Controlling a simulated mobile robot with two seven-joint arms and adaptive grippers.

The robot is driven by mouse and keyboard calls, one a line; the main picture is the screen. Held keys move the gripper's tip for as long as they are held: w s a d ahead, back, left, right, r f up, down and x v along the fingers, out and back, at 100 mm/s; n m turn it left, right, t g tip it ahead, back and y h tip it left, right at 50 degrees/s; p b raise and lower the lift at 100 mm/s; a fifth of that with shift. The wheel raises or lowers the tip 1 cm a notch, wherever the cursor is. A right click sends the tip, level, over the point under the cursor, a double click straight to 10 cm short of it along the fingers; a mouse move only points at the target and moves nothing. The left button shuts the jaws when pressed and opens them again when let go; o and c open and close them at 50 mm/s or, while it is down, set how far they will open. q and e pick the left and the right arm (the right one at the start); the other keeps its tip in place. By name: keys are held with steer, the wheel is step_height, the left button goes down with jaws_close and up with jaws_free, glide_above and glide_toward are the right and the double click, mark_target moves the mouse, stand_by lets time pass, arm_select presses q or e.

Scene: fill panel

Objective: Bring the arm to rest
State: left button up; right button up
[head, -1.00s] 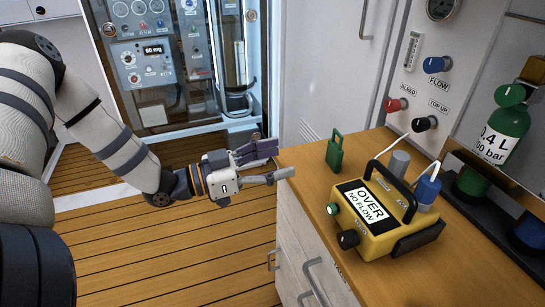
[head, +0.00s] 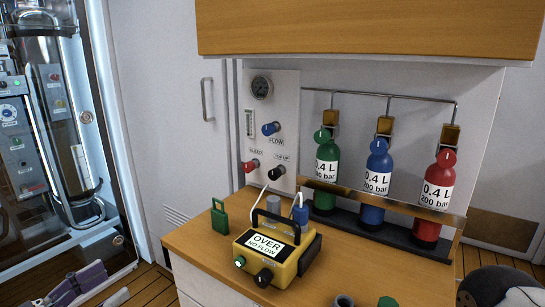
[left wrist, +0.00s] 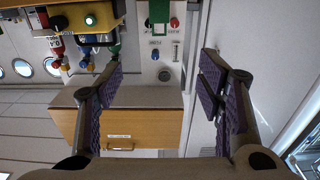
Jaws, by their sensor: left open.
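My left gripper (head: 98,290) shows at the bottom left corner of the head view, partly cut off by the frame edge. Its purple-padded fingers are apart. In the left wrist view both fingers (left wrist: 163,62) stand wide open with nothing between them. The gripper is left of the wooden counter (head: 190,240), over the plank floor, apart from the counter. Most of the left arm is out of the head view. The right gripper is not visible.
A yellow meter (head: 285,262) reading "OVER NO FLOW" stands on the counter beside a green tag-like block (head: 219,217). Green (head: 326,180), blue (head: 376,182) and red (head: 435,200) bottles stand in a rack behind. A knob panel (head: 285,90) is at the wall.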

arm_select(q)
steer(key=s+d+f+n+g+y, duration=0.2)
steer(key=s+d+f+g, duration=0.15)
steer(key=f, duration=0.45)
steer(key=s+d+f+n+g+y, duration=0.2)
steer(key=s+d+f+g, duration=0.15)
steer(key=f, duration=0.35)
steer(key=s+f+n+g+y+p, duration=0.1)
steer(key=s+f+g, duration=0.3)
steer(key=s, duration=1.1)
steer(key=s+d+f+n+g+y+p, duration=0.1)
steer(key=s+f+g+y, duration=0.3)
steer(key=s, duration=1)
steer(key=g, duration=0.3)
steer(key=shift+s+d+f+n, duration=0.2)
steer(key=shift+s+f+n, duration=0.1)
steer(key=shift+s, duration=0.05)
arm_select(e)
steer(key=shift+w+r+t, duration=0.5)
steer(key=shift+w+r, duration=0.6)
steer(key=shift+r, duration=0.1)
